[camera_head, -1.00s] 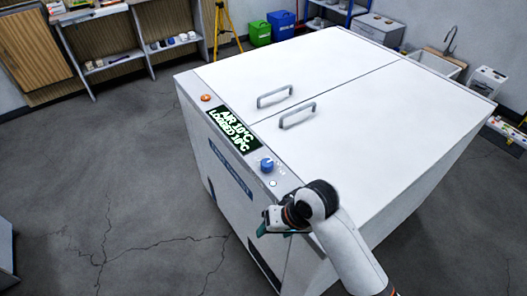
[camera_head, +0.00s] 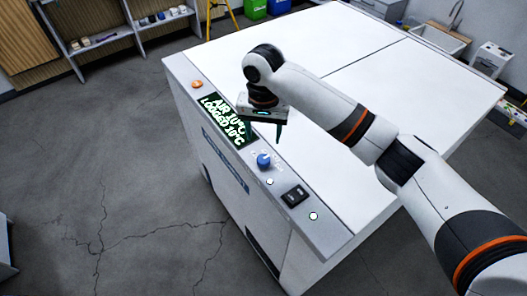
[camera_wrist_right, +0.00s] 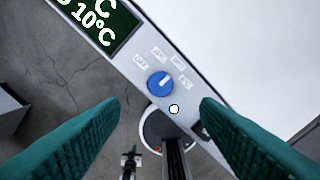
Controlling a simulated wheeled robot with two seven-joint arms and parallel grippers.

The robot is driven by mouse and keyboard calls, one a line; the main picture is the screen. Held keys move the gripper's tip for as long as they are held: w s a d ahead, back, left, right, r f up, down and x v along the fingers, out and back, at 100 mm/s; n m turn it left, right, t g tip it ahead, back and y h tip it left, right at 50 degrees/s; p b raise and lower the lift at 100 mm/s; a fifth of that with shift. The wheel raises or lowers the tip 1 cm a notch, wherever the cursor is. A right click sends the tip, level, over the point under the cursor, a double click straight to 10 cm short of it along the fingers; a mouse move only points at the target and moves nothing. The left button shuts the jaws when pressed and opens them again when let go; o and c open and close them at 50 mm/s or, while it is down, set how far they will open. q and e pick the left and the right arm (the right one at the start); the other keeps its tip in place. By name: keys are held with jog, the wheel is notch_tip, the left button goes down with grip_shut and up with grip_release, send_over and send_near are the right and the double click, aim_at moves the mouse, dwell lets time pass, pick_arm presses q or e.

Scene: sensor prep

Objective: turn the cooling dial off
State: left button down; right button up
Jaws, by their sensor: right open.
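The blue cooling dial (camera_head: 264,160) sits on the front control strip of the white chamber, just right of the display. In the right wrist view the dial (camera_wrist_right: 160,84) lies between and beyond the fingertips. Its pale mark appears to point up and right, away from the OFF label (camera_wrist_right: 140,63) and towards the other small labels. My right gripper (camera_head: 263,125) is above the strip, near the display's right end. In the wrist view its two green fingers (camera_wrist_right: 160,108) are spread apart and empty, not touching the dial. My left gripper is not in view.
The display (camera_head: 226,122) reads AIR 10°C and LOGGED 10°C. An orange button (camera_head: 197,85) is on the strip's left end. A black switch (camera_head: 294,196) and small white round spots (camera_head: 313,216) are to the dial's right. The chamber's white top (camera_head: 300,55) is broad and flat.

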aim_at(264, 159)
notch_tip(264, 159, down, 10)
jog(key=shift+p, duration=0.6)
jog(key=c, duration=1)
jog(key=shift+r, duration=0.1)
